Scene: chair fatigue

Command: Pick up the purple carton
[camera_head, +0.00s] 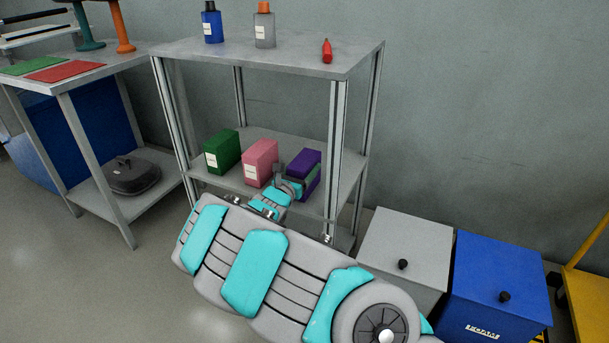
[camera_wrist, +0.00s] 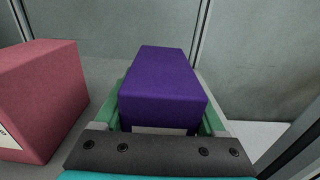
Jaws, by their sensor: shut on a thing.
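The purple carton (camera_head: 303,167) stands on the middle shelf of a grey metal rack, to the right of a pink carton. My gripper (camera_head: 300,182) reaches in from the front with its fingers around the purple carton. In the wrist view the purple carton (camera_wrist: 162,88) sits between my two green fingers, one along each side, and my gripper (camera_wrist: 165,108) is shut on it. The carton looks upright. Its lower front is partly hidden by the gripper body, and I cannot tell whether its base touches the shelf.
The pink carton (camera_head: 260,162) is close on the left, with a green carton (camera_head: 222,152) beyond it. A rack post (camera_head: 336,150) stands just right. The top shelf (camera_head: 290,58) above holds a blue bottle (camera_head: 212,24), a grey bottle (camera_head: 264,28) and a red item (camera_head: 327,51).

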